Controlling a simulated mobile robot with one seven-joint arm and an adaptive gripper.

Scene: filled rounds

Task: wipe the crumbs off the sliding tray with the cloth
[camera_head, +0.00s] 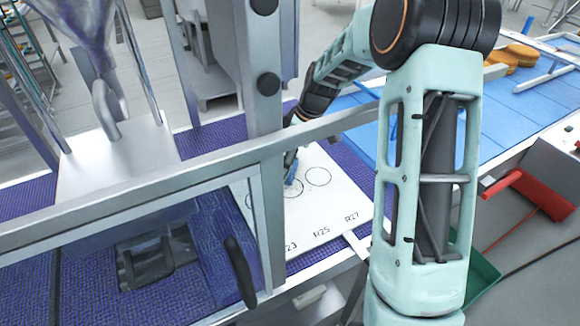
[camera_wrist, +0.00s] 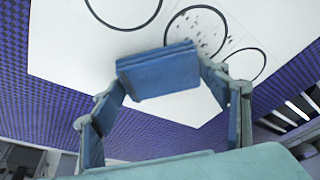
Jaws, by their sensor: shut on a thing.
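The sliding tray (camera_head: 325,215) is a white board with black circles and the labels R25 and R27. It also fills the top of the wrist view (camera_wrist: 70,45). The cloth (camera_wrist: 158,72) is a folded blue pad. My gripper (camera_wrist: 162,80) is shut on it, one finger at each end, and holds it over the tray. I cannot tell whether the cloth touches the tray. Dark crumbs (camera_wrist: 208,30) lie scattered in and around the middle circle, just beyond the cloth's right end. In the head view the cloth (camera_head: 291,168) shows small, partly behind my gripper.
A grey metal frame (camera_head: 180,185) with a black handle (camera_head: 241,272) stands in front and left of the tray. A grey post (camera_head: 262,80) rises beside it. Purple textured belt surrounds the tray. A blue surface (camera_head: 500,125) with orange rounds (camera_head: 500,62) lies to the right.

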